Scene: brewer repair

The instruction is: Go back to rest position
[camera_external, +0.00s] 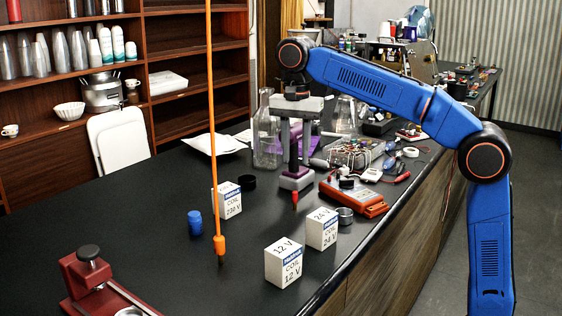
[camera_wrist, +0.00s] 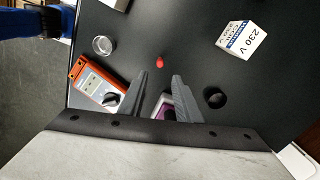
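My gripper (camera_external: 296,160) is at the end of my blue arm and points down over the black bench. Its two fingers are apart in the wrist view (camera_wrist: 161,77), with nothing visibly clamped between them. A purple and grey device (camera_external: 296,181) stands on the bench just below the fingertips. It shows partly between the fingers in the wrist view (camera_wrist: 164,108); I cannot tell whether they touch it. A small red object (camera_external: 295,197) is in front of the device and also shows in the wrist view (camera_wrist: 160,62).
An orange meter (camera_external: 352,196) sits right of the gripper, glass flasks (camera_external: 266,132) behind-left. White coil boxes (camera_external: 228,201), (camera_external: 283,263), (camera_external: 322,229) stand in front. An orange vertical rod (camera_external: 213,130) rises at left. The bench's left part is mostly clear.

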